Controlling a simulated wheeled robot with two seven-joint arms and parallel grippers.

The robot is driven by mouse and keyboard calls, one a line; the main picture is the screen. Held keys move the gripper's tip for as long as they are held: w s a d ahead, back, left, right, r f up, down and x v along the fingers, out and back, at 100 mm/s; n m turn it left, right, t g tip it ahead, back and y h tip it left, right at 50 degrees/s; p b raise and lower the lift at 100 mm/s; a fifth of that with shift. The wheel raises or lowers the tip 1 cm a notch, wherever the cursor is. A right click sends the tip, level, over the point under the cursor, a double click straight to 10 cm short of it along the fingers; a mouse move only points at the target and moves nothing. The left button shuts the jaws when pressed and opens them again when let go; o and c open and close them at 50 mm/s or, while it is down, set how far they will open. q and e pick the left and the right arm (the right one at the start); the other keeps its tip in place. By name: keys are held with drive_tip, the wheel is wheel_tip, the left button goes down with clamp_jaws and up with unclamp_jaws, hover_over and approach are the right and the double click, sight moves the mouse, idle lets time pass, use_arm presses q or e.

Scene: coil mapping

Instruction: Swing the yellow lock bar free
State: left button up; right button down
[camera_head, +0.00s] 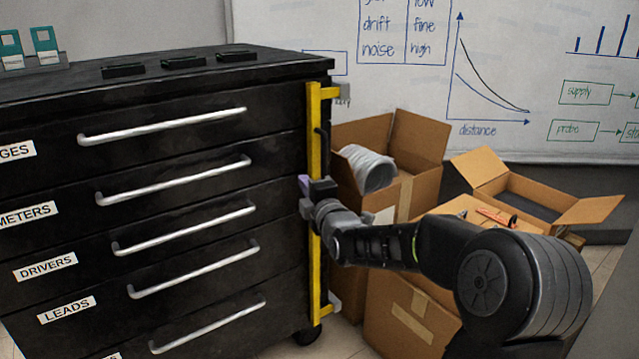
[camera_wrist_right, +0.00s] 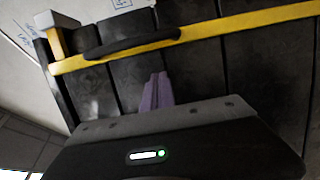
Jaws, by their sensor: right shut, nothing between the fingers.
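The yellow lock bar (camera_head: 315,240) stands upright along the right front edge of the black drawer cabinet (camera_head: 230,285), across the drawers' ends. A black handle (camera_head: 321,145) is on its upper part. In the right wrist view the yellow bar (camera_wrist_right: 225,28) crosses the top, with the black handle (camera_wrist_right: 130,43) along it. My right gripper (camera_head: 305,187) is at mid-height of the bar, below the handle. Its purple fingers (camera_wrist_right: 157,92) are shut and empty, on the drawer side of the bar. I cannot tell whether they touch anything. My left gripper is out of view.
Silver drawer handles (camera_head: 165,125) stick out from the cabinet front. A whiteboard (camera_head: 540,60) is behind.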

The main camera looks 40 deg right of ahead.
sight(313, 171)
drive_tip(key=w, duration=0.1)
drive_tip(key=d, duration=0.1)
drive_tip(key=w, duration=0.1)
drive_tip(key=shift+w+d+f+b, duration=0.15)
drive_tip(key=shift+w+d+b, duration=0.1)
drive_tip(key=shift+w+b, duration=0.15)
drive_tip(key=shift+s+d+b, duration=0.3)
drive_tip(key=shift+s+d, duration=0.9)
drive_tip(key=shift+d, duration=0.1)
drive_tip(key=shift+r, duration=0.2)
